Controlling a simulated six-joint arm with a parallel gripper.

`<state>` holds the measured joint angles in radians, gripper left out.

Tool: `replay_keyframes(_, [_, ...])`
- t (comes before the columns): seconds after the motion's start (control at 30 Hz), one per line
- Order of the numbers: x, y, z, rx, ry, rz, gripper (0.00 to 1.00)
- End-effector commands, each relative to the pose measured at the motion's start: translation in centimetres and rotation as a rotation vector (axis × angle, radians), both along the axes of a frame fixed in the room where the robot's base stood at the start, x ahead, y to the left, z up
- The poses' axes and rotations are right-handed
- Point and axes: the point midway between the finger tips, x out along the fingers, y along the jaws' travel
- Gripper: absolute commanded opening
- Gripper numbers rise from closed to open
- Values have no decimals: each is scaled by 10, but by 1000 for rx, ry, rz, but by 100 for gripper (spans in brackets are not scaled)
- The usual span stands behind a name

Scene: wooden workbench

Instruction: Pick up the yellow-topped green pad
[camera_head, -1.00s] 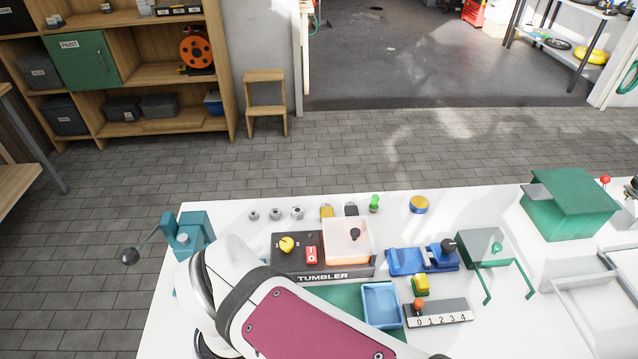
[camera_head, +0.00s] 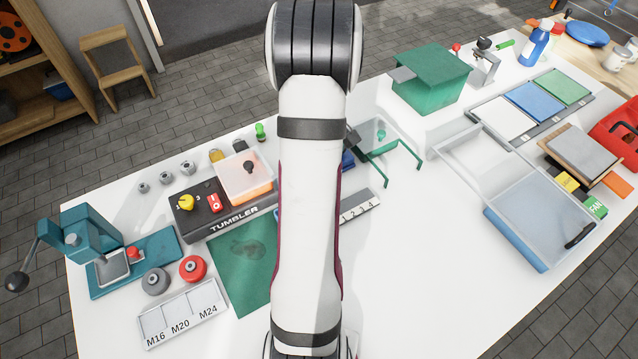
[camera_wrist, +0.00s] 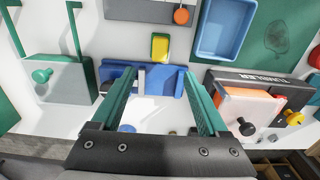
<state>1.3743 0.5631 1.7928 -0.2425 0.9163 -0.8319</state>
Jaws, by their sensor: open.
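The yellow-topped green pad (camera_wrist: 160,46) lies on the white bench in the wrist view, yellow face up with green edges showing. It is between the grey numbered strip and the blue fixture (camera_wrist: 170,80). My gripper (camera_wrist: 158,76) is open, its two green fingers spread apart over the blue fixture, with nothing between them but the view of the bench. The pad is beyond the fingertips, roughly in line with the gap, and apart from them. In the head view my arm hides the pad and the gripper.
A blue tray (camera_wrist: 226,28) and the black tumbler box (camera_head: 222,202) stand near the pad. A green-knobbed grey box (camera_wrist: 58,80) with green handles is on the other side. A grey numbered strip (camera_head: 360,205) lies close by. The bench front (camera_head: 410,270) is clear.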

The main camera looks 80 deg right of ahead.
Motion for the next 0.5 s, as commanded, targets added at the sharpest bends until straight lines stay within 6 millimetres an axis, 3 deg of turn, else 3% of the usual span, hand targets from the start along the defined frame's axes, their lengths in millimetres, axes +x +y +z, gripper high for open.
replay_keyframes(0.1, [0,1,-27,4,1,0,78])
replay_keyframes(0.5, [-2,0,-90,1,0,-1,78])
